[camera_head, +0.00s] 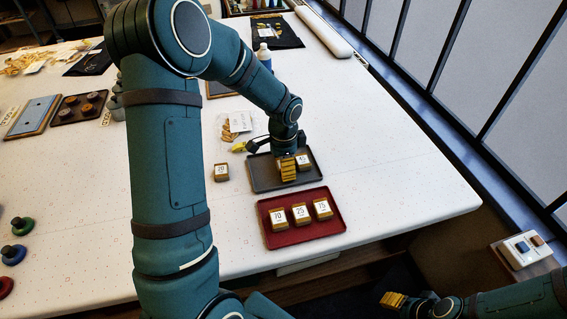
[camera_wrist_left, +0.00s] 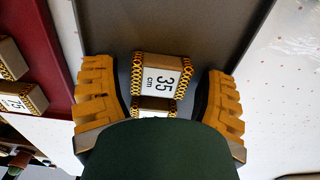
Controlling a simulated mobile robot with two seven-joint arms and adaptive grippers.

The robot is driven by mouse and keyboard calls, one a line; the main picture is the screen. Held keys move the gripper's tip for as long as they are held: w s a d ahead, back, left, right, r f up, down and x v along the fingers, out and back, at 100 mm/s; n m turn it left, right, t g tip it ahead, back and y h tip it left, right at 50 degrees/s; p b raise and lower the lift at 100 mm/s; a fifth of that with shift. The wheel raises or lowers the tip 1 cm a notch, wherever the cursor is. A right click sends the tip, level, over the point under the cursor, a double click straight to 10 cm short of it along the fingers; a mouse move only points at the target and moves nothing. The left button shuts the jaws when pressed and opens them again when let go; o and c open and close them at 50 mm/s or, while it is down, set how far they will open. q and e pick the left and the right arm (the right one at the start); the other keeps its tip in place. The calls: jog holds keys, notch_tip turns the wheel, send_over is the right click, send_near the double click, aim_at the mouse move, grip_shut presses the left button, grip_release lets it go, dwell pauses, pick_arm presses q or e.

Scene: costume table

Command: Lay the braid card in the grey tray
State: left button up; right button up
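The grey tray (camera_head: 262,181) lies flat on the white table, with its dark floor also in the left wrist view (camera_wrist_left: 225,25). My left gripper (camera_head: 288,170) is low over the tray. In the left wrist view its fingers (camera_wrist_left: 160,100) stand apart on either side of a braid card labelled 35 cm (camera_wrist_left: 162,78), with gaps at both sides. A second labelled card (camera_wrist_left: 156,104) shows just below it, mostly hidden by my gripper body. In the head view one card (camera_head: 304,162) shows in the tray beside my gripper. My right gripper (camera_head: 393,300) is at the lower right, clear of the table.
A red tray (camera_head: 313,235) with three labelled cards stands in front of the grey one. Another card (camera_head: 221,172) lies alone on the table to its left. A bag of yellow pieces (camera_head: 233,127) and a bottle (camera_head: 263,55) are behind. The right side is clear.

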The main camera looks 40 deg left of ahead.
pick_arm(q)
jog(key=shift+r, duration=0.1)
jog(key=shift+r, duration=0.2)
notch_tip(320, 180, up, 12)
jog(key=p, duration=0.2)
dwell(0.3)
jog(key=shift+f, duration=0.1)
dwell(0.4)
